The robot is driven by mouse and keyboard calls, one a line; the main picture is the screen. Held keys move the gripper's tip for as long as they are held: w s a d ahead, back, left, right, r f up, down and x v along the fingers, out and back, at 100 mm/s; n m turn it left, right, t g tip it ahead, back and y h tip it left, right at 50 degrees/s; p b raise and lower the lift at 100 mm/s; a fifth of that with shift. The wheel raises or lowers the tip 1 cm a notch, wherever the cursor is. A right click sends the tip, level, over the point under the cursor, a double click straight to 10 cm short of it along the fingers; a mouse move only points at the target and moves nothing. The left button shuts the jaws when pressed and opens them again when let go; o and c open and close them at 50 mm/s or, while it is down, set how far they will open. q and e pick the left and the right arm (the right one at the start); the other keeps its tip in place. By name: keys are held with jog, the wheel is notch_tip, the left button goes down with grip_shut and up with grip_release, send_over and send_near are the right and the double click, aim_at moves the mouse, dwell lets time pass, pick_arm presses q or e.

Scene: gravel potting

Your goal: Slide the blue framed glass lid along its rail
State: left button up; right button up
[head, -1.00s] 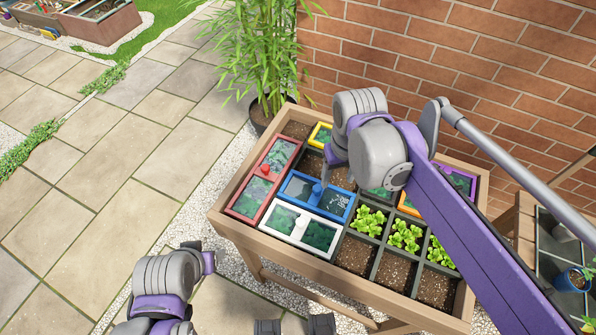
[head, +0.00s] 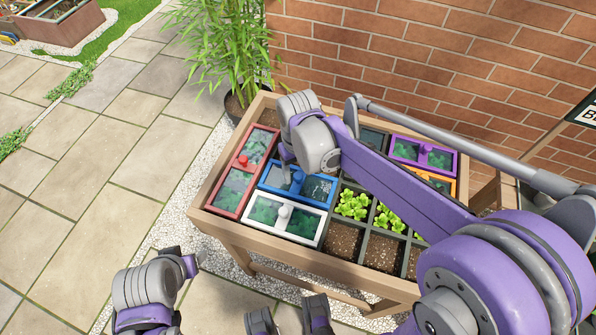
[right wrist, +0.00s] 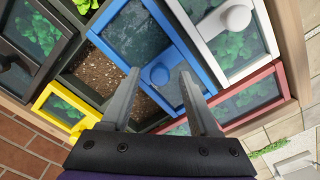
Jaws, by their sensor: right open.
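The blue framed glass lid (head: 318,201) lies on the planter box between the white framed lid (head: 265,223) and the back compartments. Its round blue knob also shows in the right wrist view (right wrist: 158,75). My right gripper (head: 290,174) is over this lid from above. In the right wrist view my right gripper (right wrist: 158,82) is open, with one finger on each side of the blue knob; whether they touch it I cannot tell.
A red framed lid (head: 235,192) borders the blue lid's left end. A yellow framed lid (right wrist: 60,108) and a bare soil compartment (right wrist: 107,75) lie beside it in the right wrist view. Seedlings (head: 352,205) stand to the right. A brick wall (head: 420,60) rises behind.

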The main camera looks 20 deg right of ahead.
jog(key=shift+f, duration=0.2)
jog(key=shift+c, duration=0.2)
grip_shut()
dwell(1.2)
